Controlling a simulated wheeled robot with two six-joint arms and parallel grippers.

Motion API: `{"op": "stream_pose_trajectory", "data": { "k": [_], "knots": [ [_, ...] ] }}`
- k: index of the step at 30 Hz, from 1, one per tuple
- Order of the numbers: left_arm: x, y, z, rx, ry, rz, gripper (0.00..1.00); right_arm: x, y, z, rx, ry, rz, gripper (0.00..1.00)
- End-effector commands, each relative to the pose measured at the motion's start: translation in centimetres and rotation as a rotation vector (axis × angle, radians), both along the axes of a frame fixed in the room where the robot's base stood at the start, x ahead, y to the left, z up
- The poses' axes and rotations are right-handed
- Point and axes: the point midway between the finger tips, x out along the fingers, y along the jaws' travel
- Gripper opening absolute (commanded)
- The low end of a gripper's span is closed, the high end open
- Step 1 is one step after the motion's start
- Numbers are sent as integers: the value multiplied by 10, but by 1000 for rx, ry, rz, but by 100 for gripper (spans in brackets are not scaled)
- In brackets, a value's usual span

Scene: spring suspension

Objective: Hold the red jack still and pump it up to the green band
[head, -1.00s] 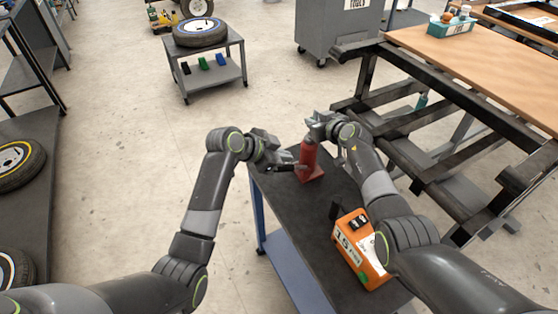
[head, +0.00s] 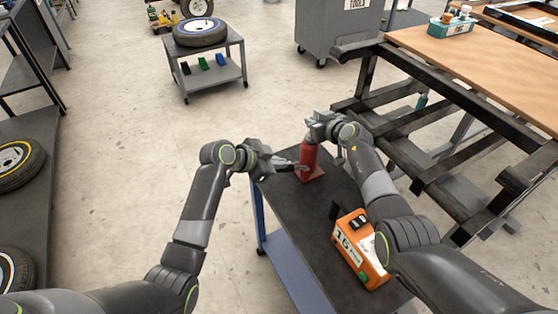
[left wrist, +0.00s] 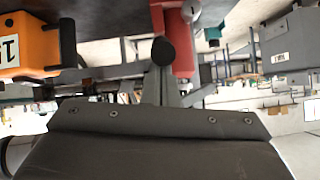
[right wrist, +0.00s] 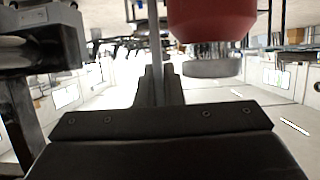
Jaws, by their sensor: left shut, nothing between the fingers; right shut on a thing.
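The red jack (head: 309,163) stands upright at the far end of the dark table. It also shows upside down in the left wrist view (left wrist: 182,45) and the right wrist view (right wrist: 212,18), with a silver collar (right wrist: 212,64). My right gripper (head: 313,128) is shut at the jack's upper end and hides its top. A thin grey upright piece lines up with its fingers; which part of the jack it grips is unclear. My left gripper (head: 300,166) is shut and empty beside the jack's lower part. A black round knob (left wrist: 163,51) shows at its fingertips. The green band is not visible.
An orange box (head: 358,248) with a white label lies on the near part of the table (head: 295,220). A dark frame bench (head: 450,150) stands close on the right. A cart with a tyre (head: 210,65) is farther back. Open floor lies left of the table.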

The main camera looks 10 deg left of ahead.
Motion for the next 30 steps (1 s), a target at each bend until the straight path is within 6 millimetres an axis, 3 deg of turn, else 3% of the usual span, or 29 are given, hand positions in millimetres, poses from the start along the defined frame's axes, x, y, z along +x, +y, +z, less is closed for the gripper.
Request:
{"op": "stream_pose_trajectory", "data": {
  "k": [14, 24, 30],
  "knots": [
    [-7, 9, -17, -92, -58, 1, 0, 1, 1, 4, 5, -4, 0, 0],
    [-14, 18, -43, -259, -178, 5, 0, 1, 1, 4, 6, -3, -1, 0],
    [-15, 22, -57, -269, -190, 8, 0, 1, 1, 4, 6, -3, -1, 0]
  ]
}}
